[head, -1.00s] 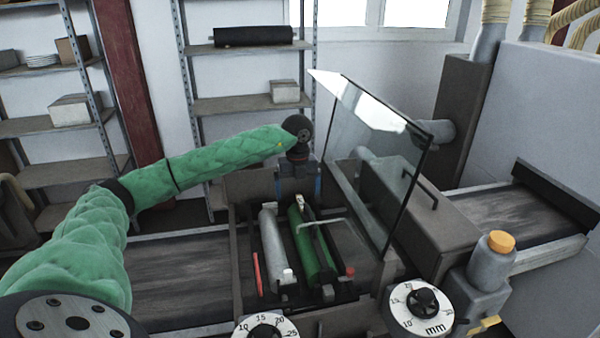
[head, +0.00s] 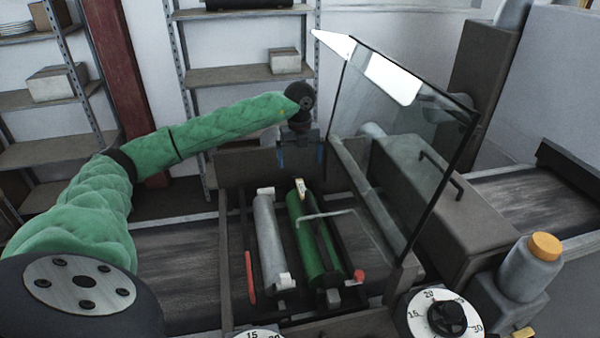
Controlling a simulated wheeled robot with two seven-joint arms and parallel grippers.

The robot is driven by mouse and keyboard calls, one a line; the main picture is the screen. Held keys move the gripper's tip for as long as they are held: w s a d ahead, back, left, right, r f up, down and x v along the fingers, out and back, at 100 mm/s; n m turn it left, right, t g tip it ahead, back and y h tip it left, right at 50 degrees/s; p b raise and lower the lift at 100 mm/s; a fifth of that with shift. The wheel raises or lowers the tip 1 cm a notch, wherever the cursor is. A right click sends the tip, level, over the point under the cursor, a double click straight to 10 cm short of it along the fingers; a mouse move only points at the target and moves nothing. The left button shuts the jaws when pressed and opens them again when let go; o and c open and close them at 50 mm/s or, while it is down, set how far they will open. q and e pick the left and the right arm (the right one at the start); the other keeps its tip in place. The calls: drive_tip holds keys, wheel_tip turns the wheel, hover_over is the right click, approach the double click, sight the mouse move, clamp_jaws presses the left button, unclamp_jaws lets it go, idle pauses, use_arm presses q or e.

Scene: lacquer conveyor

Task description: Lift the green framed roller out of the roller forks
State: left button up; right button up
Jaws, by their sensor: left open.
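The green framed roller (head: 309,240) lies in the open machine bay, with a thin grey bar handle (head: 325,215) over it. It appears seated in the roller forks, whose contact points are too small to make out. A grey roller (head: 269,238) lies beside it on the left. My left gripper (head: 300,160) hangs behind and above the far end of the rollers, open and empty, its blue-lined fingers pointing down. It is apart from the green roller. My right gripper is not in view.
A raised glass guard (head: 400,140) tilts up just right of the bay. A red rod (head: 250,277) stands at the bay's left and a red knob (head: 359,275) at its right. A dial (head: 446,314) and an orange-capped bottle (head: 531,270) are at front right. The dark conveyor (head: 180,275) runs left.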

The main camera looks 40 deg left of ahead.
use_arm(q)
drive_tip(key=b, duration=0.4)
hover_over(300, 182)
wheel_tip(300, 182, down, 5)
drive_tip(key=shift+r, duration=0.2)
drive_tip(key=shift+f, duration=0.1)
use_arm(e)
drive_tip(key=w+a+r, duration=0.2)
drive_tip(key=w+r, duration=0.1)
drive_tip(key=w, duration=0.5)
use_arm(q)
drive_tip(key=shift+f+p, duration=0.35)
wheel_tip(300, 182, down, 6)
drive_tip(key=p, duration=0.2)
drive_tip(key=shift+r+p, duration=0.1)
drive_tip(key=shift+p, duration=0.25)
drive_tip(key=shift+f, duration=0.6)
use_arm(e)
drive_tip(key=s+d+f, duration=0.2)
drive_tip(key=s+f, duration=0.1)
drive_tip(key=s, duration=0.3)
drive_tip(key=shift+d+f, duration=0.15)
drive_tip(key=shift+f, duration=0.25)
use_arm(q)
drive_tip(key=shift+c, duration=0.3)
